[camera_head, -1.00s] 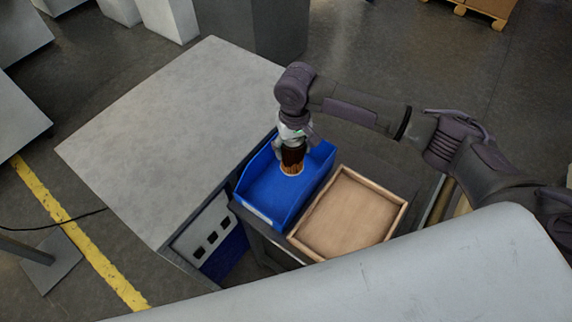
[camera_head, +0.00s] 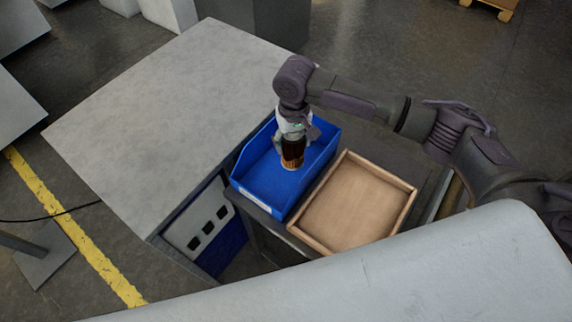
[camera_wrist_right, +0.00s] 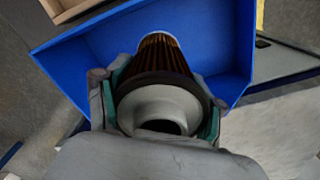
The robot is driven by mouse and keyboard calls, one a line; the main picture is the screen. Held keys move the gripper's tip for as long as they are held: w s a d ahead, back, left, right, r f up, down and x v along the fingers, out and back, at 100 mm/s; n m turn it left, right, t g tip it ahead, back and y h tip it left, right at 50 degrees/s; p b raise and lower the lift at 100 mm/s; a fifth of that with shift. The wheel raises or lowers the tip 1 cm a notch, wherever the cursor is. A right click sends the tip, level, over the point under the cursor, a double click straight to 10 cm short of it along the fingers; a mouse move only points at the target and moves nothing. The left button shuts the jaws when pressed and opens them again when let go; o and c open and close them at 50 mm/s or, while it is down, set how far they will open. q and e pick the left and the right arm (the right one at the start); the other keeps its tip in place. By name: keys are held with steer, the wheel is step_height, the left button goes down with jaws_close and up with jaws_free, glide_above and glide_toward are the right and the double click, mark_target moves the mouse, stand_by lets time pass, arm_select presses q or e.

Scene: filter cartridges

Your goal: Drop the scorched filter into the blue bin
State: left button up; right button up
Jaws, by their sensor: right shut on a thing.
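The scorched filter (camera_head: 292,152) is a dark brown pleated cartridge with an orange-tan lower end. My right gripper (camera_head: 293,138) is shut on its upper end and holds it roughly upright over the blue bin (camera_head: 262,186). In the right wrist view, the filter (camera_wrist_right: 161,62) points away between the two fingers of the gripper (camera_wrist_right: 160,105), with its pale grey collar near the camera. The blue bin (camera_wrist_right: 100,45) lies beyond and around it in that view. I cannot tell whether the filter's far end touches the bin floor. My left gripper is not in view.
An empty shallow wooden tray (camera_head: 352,205) stands just right of the blue bin. A large grey tabletop (camera_head: 165,110) lies to the left, clear of objects. A yellow floor line (camera_head: 75,235) runs at the far left.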

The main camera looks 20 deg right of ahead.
steer(key=o, duration=1.3)
steer(key=shift+r, duration=0.1)
step_height(320, 180, up, 12)
steer(key=shift+f, duration=0.1)
